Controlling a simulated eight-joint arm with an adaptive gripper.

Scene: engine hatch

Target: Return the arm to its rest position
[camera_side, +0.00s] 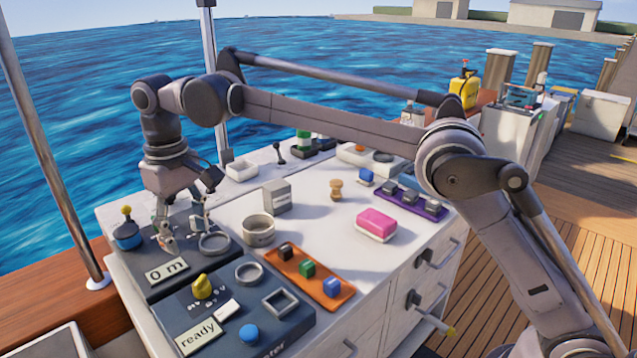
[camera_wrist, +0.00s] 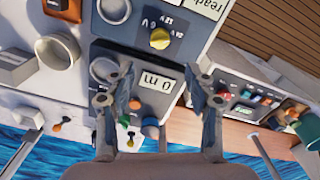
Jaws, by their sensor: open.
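My gripper (camera_side: 182,228) is at the left of the white worktop, just above the dark panel with the "0 m" label (camera_side: 167,271). Its fingers are spread apart with nothing between them. In the wrist view, my gripper (camera_wrist: 160,88) also shows open, with the "0 m" label (camera_wrist: 155,80) behind the gap. My arm reaches from the right side of the picture across the worktop to this panel. I cannot tell whether the fingertips touch the panel.
A grey ring (camera_side: 214,244) lies close beside the fingers. A panel labelled "ready" (camera_side: 199,336) with a yellow knob (camera_side: 202,287) is in front. An orange tray (camera_side: 310,278), a grey cup (camera_side: 259,230), a pink-topped block (camera_side: 376,224) and a purple tray (camera_side: 412,200) stand on the worktop.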

